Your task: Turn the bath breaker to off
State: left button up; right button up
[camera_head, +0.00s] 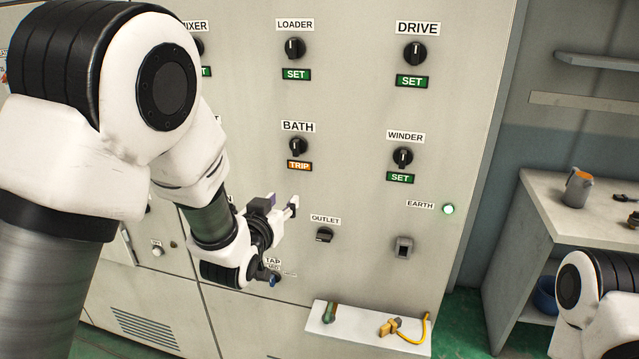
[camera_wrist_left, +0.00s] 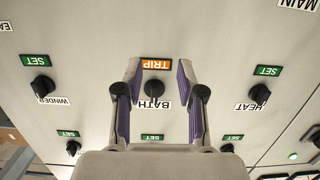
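The bath breaker is a black rotary knob (camera_head: 298,146) on the grey panel, under a BATH label and above an orange TRIP tag (camera_head: 299,166). It also shows in the left wrist view (camera_wrist_left: 155,88), where the picture is upside down. My left gripper (camera_head: 283,205) appears below the knob in the head view. In the left wrist view its purple-padded fingers (camera_wrist_left: 158,70) are spread wide, with the knob framed between them. Nothing is held, and I see no contact with the knob; the exact gap to the panel is unclear. My right gripper is out of view.
The loader (camera_head: 294,48), drive (camera_head: 415,52) and winder (camera_head: 402,157) knobs carry green SET tags. An outlet switch (camera_head: 324,235) sits below. A small shelf (camera_head: 352,346) with a yellow-corded item juts out lower down. A workbench (camera_head: 560,205) stands at right.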

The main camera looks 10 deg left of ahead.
pick_arm(q)
jog(key=t, duration=0.2)
send_near(293, 149)
jog(key=w, duration=0.3)
jog(key=w+p, duration=0.1)
jog(key=w, duration=0.4)
jog(key=shift+w+d+r+p, duration=0.15)
jog(key=shift+w+d+p, duration=0.15)
jog(key=shift+w+p, duration=0.1)
jog(key=shift+w+a, duration=0.2)
jog(key=shift+a, duration=0.05)
jog(key=shift+s+d, duration=0.15)
jog(key=shift+s, duration=0.05)
grip_shut()
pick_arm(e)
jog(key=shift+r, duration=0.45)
